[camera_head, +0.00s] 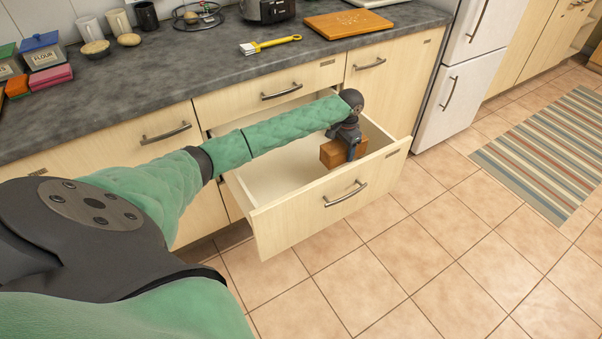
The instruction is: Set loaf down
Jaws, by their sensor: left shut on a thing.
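The loaf (331,154) is a brown block at the right part of the open drawer (262,222). My left gripper (350,155) reaches down over the drawer and is shut on the loaf, covering part of it. The loaf is inside or just above the drawer; I cannot tell whether it touches the bottom. The rest of the drawer that shows is pale and empty, though my left arm hides part of it. My right gripper is not in view.
The dark counter (200,85) above holds a yellow brush (270,44), a cutting board (348,23), a toaster (267,10), a flour box (42,52) and several cups. A white fridge (455,85) stands right of the drawer. The tiled floor (420,250) in front is clear, with a striped rug (550,150).

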